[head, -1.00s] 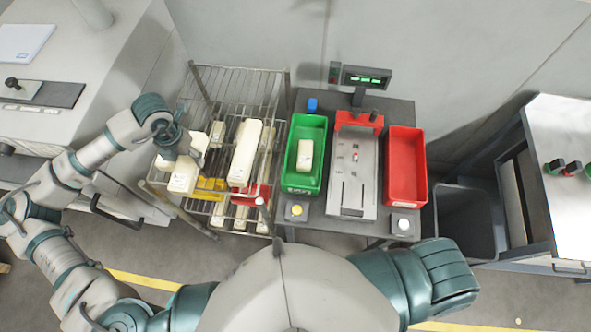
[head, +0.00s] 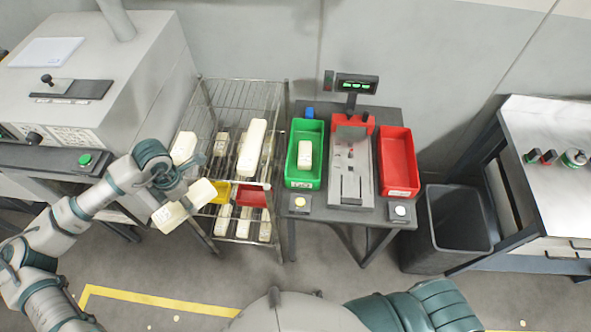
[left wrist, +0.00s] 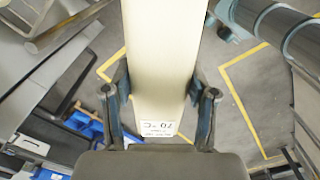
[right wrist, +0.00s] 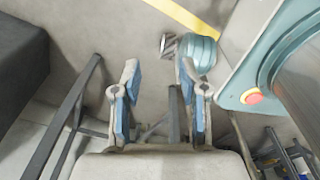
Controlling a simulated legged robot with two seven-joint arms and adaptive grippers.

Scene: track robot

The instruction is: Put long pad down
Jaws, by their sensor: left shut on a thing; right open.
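My left gripper (head: 172,190) is shut on a long cream pad (head: 203,192), held tilted at the near left corner of the wire rack (head: 206,95). In the left wrist view the long pad (left wrist: 160,55) lies between both fingers (left wrist: 160,110), with a printed label near its end. Another cream pad (head: 251,148) lies on the rack's top shelf. A further cream piece (head: 183,148) shows at the rack's left edge; I cannot tell what it rests on. My right gripper (right wrist: 158,95) is open and empty over the floor.
A table right of the rack holds a green bin (head: 305,130) with a cream block (head: 305,155), a grey fixture (head: 351,165) and a red bin (head: 397,160). More pads fill the lower rack. A grey machine (head: 100,80) stands left; a dark waste bin (head: 455,220) stands right.

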